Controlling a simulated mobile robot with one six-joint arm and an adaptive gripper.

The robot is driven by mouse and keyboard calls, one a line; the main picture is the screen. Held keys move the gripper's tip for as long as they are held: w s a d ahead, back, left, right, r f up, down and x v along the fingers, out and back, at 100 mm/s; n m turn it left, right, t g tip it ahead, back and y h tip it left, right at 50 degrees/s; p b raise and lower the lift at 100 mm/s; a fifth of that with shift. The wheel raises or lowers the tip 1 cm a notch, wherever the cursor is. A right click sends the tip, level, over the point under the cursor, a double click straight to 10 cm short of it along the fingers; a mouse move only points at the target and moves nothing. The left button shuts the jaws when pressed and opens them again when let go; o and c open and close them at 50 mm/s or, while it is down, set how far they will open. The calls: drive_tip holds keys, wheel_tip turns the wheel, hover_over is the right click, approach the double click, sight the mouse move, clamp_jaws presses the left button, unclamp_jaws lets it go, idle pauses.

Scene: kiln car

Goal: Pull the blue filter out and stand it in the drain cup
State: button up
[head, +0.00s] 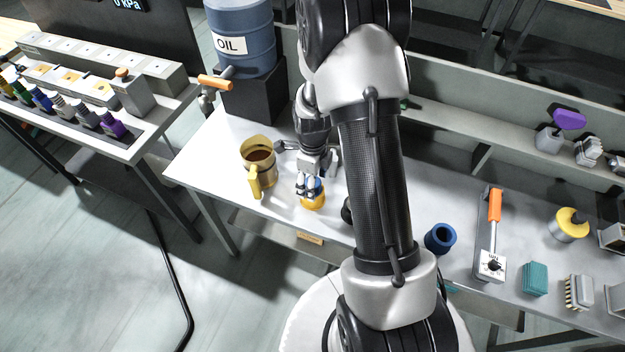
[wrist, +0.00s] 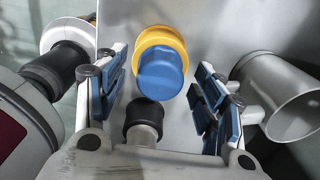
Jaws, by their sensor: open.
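The blue filter (wrist: 160,75) is a ribbed blue cap set in a yellow ring-shaped holder (wrist: 160,38). In the head view the yellow holder (head: 313,201) stands near the table's front edge, with a little of the blue filter (head: 318,185) showing under my gripper. My gripper (head: 309,188) is open above it. In the wrist view the blue-padded fingers of my gripper (wrist: 160,100) stand apart on either side, with visible gaps to the filter. A dark blue open-topped cup (head: 440,238) stands right of my arm; I cannot tell whether it is the drain cup.
A yellow jug (head: 258,166) with brown contents stands left of the holder. A blue oil drum (head: 243,40) on a black block is behind it. An orange-handled lever (head: 494,205), a teal block (head: 535,278) and a yellow disc (head: 570,224) stand to the right. My arm hides the middle table.

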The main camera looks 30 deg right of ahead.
drive_tip(key=shift+r, duration=0.15)
drive_tip(key=shift+r+p, duration=2.9)
drive_tip(key=shift+r, duration=1)
drive_tip(key=s+a+r+n+t+b, duration=0.15)
drive_tip(key=r+n, duration=0.25)
drive_tip(key=r, duration=0.5)
drive_tip(key=s+a+r+n, duration=0.2)
drive_tip(key=a+r+n, duration=0.1)
drive_tip(key=r, duration=0.7)
drive_tip(key=s+a+r+n+t+b, duration=0.1)
drive_tip(key=s+a+n, duration=0.3)
drive_tip(key=s+n, duration=0.4)
drive_tip(key=s+a+r+n+t+b, duration=0.2)
drive_tip(key=s+a+r+n, duration=0.2)
drive_tip(key=s+n, duration=0.4)
drive_tip(key=n, duration=0.5)
drive_tip(key=shift+s+r, duration=0.15)
